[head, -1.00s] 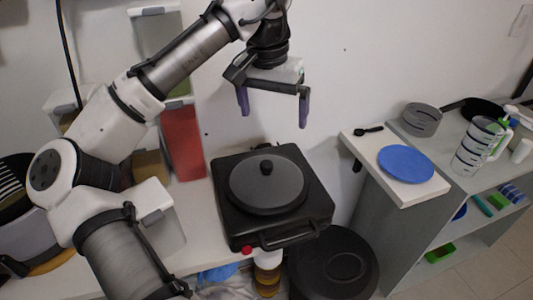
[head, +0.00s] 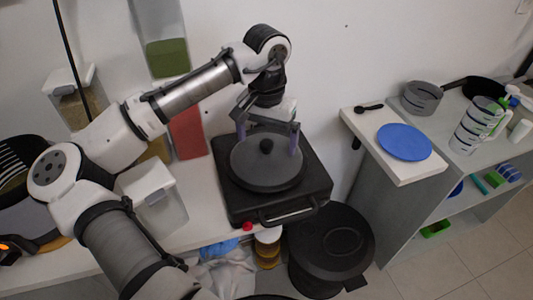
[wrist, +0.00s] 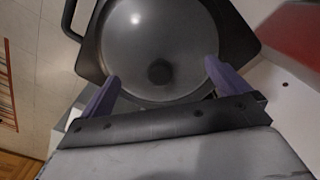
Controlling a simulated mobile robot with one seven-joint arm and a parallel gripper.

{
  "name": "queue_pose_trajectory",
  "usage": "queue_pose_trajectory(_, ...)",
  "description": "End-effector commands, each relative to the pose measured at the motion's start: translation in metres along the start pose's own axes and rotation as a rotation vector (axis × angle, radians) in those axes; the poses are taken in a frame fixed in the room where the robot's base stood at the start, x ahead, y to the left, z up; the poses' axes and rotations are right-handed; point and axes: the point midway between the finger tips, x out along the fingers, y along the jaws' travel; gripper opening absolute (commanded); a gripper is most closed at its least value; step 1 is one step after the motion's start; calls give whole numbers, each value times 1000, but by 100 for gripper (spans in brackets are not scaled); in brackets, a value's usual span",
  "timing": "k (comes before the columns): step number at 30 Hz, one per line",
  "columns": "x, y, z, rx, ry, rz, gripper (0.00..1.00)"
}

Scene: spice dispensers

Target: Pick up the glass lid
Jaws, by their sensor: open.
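The lid (head: 262,174) is a round, dark grey disc with a black knob (head: 266,146) at its centre. It lies on the black square cooker (head: 305,207), and whether a pan is under it is hard to tell. My gripper (head: 268,143) is open, with purple fingers pointing down over the lid, one on either side of the knob. In the wrist view the lid (wrist: 150,30) looks shiny, and its knob (wrist: 159,72) shows between the spread fingertips (wrist: 163,70). Nothing is held. Whether the fingertips touch the lid cannot be told.
Spice dispensers with red (head: 187,132) and green (head: 167,58) contents stand left and behind, close to my arm. A black bin (head: 335,250) stands below the cooker. A blue plate (head: 404,142) lies on the shelf unit at right. The wall is close behind.

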Motion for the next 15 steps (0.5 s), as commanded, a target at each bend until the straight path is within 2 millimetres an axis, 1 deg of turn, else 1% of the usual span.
queue_pose_trajectory(3,13,0,0,-2,-2,1,100)
queue_pose_trajectory(5,17,0,0,-2,0,1,100)
queue_pose_trajectory(12,19,0,0,-2,0,0,100)
queue_pose_trajectory(15,19,0,0,-2,0,0,87)
